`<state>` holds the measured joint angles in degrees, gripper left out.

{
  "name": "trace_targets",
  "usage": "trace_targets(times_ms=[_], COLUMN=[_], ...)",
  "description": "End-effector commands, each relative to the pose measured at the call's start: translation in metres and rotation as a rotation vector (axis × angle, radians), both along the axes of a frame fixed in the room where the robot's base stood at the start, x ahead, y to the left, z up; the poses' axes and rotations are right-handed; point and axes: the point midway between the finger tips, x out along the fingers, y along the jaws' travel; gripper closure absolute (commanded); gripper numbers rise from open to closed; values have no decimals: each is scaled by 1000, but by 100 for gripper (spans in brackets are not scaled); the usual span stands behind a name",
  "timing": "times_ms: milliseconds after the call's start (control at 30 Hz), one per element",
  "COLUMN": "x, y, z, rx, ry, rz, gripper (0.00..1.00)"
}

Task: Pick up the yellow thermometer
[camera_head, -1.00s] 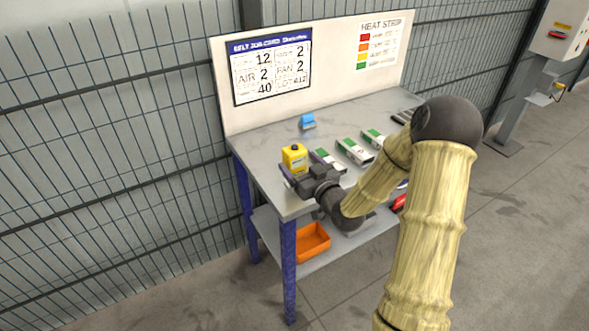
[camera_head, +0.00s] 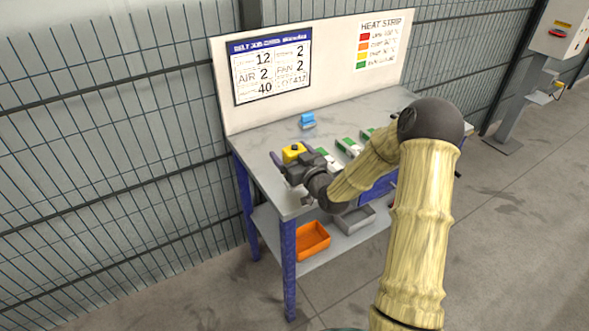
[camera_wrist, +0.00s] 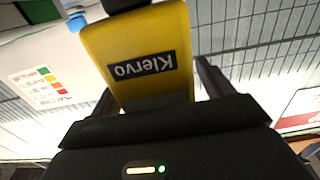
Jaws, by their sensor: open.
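The yellow thermometer (camera_head: 293,152) stands near the left end of the grey table, with a black knob on top. In the wrist view its yellow body (camera_wrist: 142,45) is large and close, with a dark "Klervo" label. My gripper (camera_head: 288,160) is at the thermometer, and its fingers are apart on either side of it. In the wrist view the fingers (camera_wrist: 155,88) show left and right of the yellow body, with a gap visible on the right. The lower part of the thermometer is hidden behind my gripper in the head view.
A blue object (camera_head: 307,120) sits farther back on the table (camera_head: 262,137). White-and-green boxes (camera_head: 348,147) lie to the right, partly behind my arm. An upright board (camera_head: 335,75) closes the back. An orange bin (camera_head: 312,240) and a grey tray (camera_head: 355,220) are on the lower shelf.

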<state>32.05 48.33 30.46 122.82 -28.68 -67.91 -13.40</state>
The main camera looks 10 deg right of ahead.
Motion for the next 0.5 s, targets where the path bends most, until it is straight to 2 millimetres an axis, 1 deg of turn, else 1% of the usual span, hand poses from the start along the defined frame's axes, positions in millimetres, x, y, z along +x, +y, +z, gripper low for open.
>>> trace_targets(times_ms=[267,300,367,500], x=[0,0,0,0], y=[0,0,0,0], z=[0,0,0,0], rx=[0,0,0,0], ry=[0,0,0,0], rz=[0,0,0,0], gripper=[20,22,34,61])
